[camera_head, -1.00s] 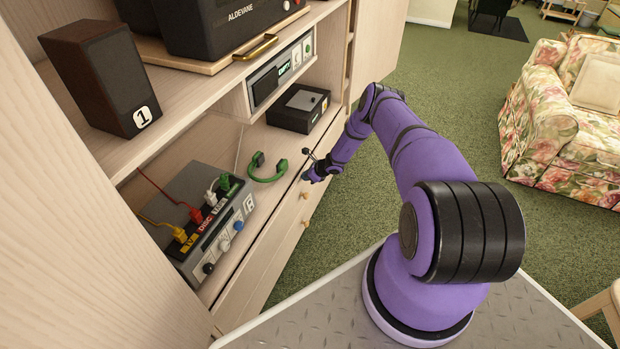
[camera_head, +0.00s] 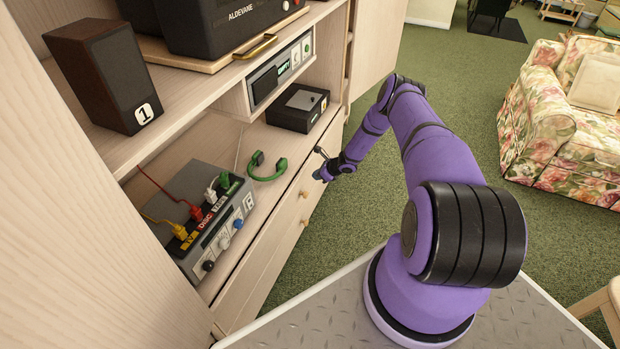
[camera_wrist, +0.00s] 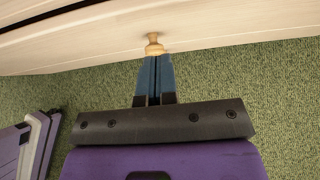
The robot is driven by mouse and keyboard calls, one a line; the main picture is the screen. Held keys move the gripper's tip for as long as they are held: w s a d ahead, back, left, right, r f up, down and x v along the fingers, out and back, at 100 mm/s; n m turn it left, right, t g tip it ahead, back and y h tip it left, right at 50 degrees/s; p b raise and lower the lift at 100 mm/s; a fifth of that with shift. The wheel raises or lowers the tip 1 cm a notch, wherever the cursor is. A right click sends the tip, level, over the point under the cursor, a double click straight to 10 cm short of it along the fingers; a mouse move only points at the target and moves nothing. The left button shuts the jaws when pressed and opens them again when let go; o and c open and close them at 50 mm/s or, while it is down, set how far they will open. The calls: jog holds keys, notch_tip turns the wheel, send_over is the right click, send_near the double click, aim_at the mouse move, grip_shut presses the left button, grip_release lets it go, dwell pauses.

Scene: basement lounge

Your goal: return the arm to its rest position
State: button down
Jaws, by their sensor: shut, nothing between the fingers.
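My purple arm (camera_head: 440,165) reaches from its base toward the front of the wooden cabinet. My gripper (camera_head: 322,174) is beside the drawer fronts, below the shelf edge. In the wrist view my gripper (camera_wrist: 154,62) is shut, its two blue fingers together and nothing between them. Its fingertips point at a round wooden drawer knob (camera_wrist: 154,45), which shows just beyond them. I cannot tell whether the tips touch the knob.
A speaker (camera_head: 105,76) stands above. A floral sofa (camera_head: 565,120) is at the right. Green carpet (camera_head: 450,85) lies open between.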

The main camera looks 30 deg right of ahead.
jog(key=v, duration=0.7)
jog(key=shift+s, duration=0.2)
